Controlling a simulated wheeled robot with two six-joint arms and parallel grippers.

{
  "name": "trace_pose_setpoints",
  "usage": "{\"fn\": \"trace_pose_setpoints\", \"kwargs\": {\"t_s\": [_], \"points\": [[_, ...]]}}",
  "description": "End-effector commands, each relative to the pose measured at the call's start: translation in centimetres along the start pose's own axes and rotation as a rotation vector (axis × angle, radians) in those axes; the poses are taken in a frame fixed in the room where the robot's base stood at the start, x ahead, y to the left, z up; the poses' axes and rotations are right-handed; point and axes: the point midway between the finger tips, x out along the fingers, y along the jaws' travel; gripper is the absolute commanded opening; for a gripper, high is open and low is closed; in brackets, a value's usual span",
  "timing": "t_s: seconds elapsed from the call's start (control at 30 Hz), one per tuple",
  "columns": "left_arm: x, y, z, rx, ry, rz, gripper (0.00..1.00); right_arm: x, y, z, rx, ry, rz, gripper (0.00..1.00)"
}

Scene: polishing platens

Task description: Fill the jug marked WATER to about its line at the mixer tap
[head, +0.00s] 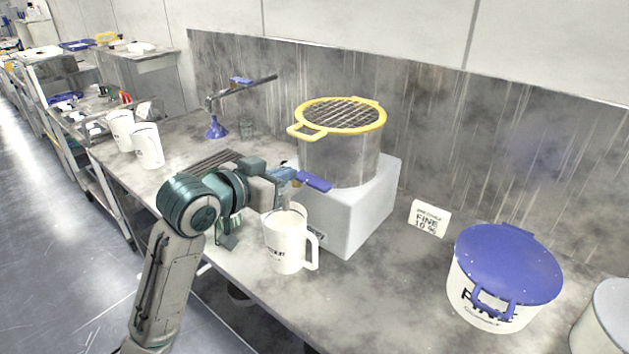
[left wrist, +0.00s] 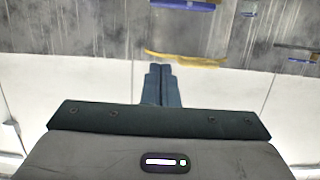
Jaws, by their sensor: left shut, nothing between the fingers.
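A white jug (head: 284,246) with its handle to the right stands upright at the counter's front edge; its marking is too small to read. Two more white jugs (head: 147,146) (head: 120,131) stand at the far left, their marks also unreadable. A grey tap-like arm with a blue lever (head: 238,93) reaches out near the back wall, behind the dark slotted drain. My left gripper (head: 293,176) is shut and empty, above and behind the front jug. Its closed fingers show in the left wrist view (left wrist: 161,84). My right gripper is not in view.
A steel pot (head: 338,158) with a yellow-rimmed mesh top stands on a grey box (head: 372,213). A flat blue piece (head: 315,181) sits by the fingertips; contact is unclear. A blue-lidded FINE tub (head: 505,270) and small sign (head: 429,218) are right. Counter between is clear.

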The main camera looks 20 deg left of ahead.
Motion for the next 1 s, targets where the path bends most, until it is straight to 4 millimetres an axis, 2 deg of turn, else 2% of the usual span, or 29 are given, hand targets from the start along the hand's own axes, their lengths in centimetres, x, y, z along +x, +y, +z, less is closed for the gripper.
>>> {"fn": "trace_pose_setpoints", "kwargs": {"t_s": [0.27,0.47,0.63,0.7,0.8,1.0], "points": [[2.0,0.0,-0.1,-0.007,-0.001,0.001,0.0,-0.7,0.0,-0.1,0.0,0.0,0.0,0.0],[5.6,0.1,-0.3,-0.008,-0.002,0.003,0.0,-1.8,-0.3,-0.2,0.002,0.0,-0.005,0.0],[9.3,0.1,-0.3,-0.006,-0.002,0.002,0.0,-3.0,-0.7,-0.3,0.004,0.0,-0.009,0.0],[10.3,0.1,0.2,-0.004,-0.005,0.001,0.0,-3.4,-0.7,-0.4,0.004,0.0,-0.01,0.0],[10.5,0.0,1.9,-0.003,-0.006,-0.001,0.0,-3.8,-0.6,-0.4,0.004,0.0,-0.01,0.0],[10.9,0.0,3.6,-0.002,-0.002,0.0,0.0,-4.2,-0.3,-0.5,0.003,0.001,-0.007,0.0]]}}
